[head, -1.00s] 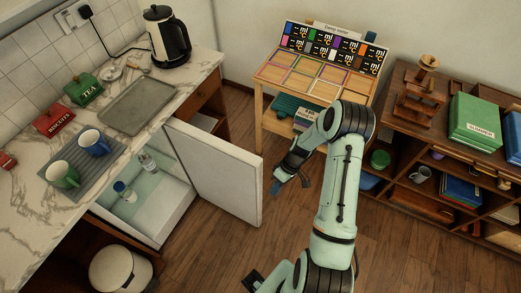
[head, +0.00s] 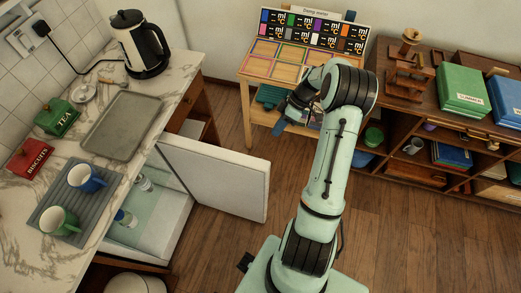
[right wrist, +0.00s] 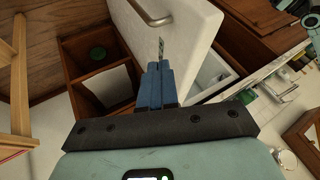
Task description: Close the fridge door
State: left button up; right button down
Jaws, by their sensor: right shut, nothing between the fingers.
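The white fridge door (head: 212,178) stands wide open, jutting from beneath the counter. Its inner side faces me in the head view. The fridge interior (head: 150,210) is exposed, with bottles (head: 124,218) inside. My right gripper (head: 279,126) is beyond the door, on its outer side, and appears apart from it. In the right wrist view, its blue fingers (right wrist: 158,82) are together and empty, pointing toward the door's outer face (right wrist: 185,35) and metal handle (right wrist: 150,14). My left gripper is not in view.
The marble counter (head: 185,80) holds a kettle (head: 139,45), a tray (head: 122,125) and mugs. A wooden stand (head: 246,105) is behind my right gripper. A low shelf unit (head: 420,130) stands at right. Wooden floor (head: 225,235) is clear around the door.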

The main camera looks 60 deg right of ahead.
jog(key=w+a+f+p, duration=0.1)
jog(key=a+f, duration=0.5)
jog(key=a, duration=0.2)
dwell(0.4)
